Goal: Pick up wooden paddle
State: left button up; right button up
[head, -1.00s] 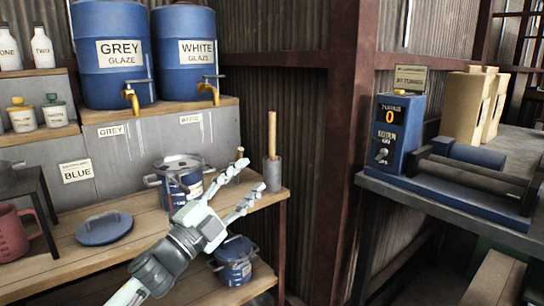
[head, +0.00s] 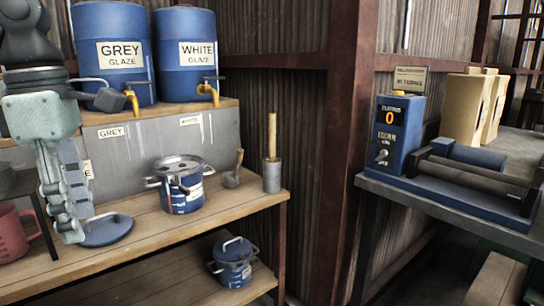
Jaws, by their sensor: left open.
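The wooden paddle (head: 272,133) stands upright in a grey cylindrical holder (head: 272,176) near the right end of the wooden shelf. Only its upper handle shows; its lower part is hidden in the holder. My left gripper (head: 66,222) hangs fingers down at the left of the head view, near the blue lid on the shelf. It is open and I see nothing held in it. It is well to the left of the paddle, with the blue pot between them. My right gripper is not in view.
A blue pot (head: 181,187) and a small grey cup with a wooden handle (head: 231,179) stand left of the holder. A blue lid (head: 106,230) lies on the shelf (head: 150,235). Another blue pot (head: 234,265) is on the lower shelf. A rusty post (head: 349,150) rises to the right.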

aim_at(272, 158)
jog(key=i+z, duration=0.25)
jog(key=i, duration=0.2)
jog(key=i+j+z, duration=0.25)
jog(key=i, duration=0.2)
jog(key=i+j+z, duration=0.2)
jog(key=i, duration=0.2)
jog(key=i+j+z, duration=0.25)
jog(key=i, duration=0.2)
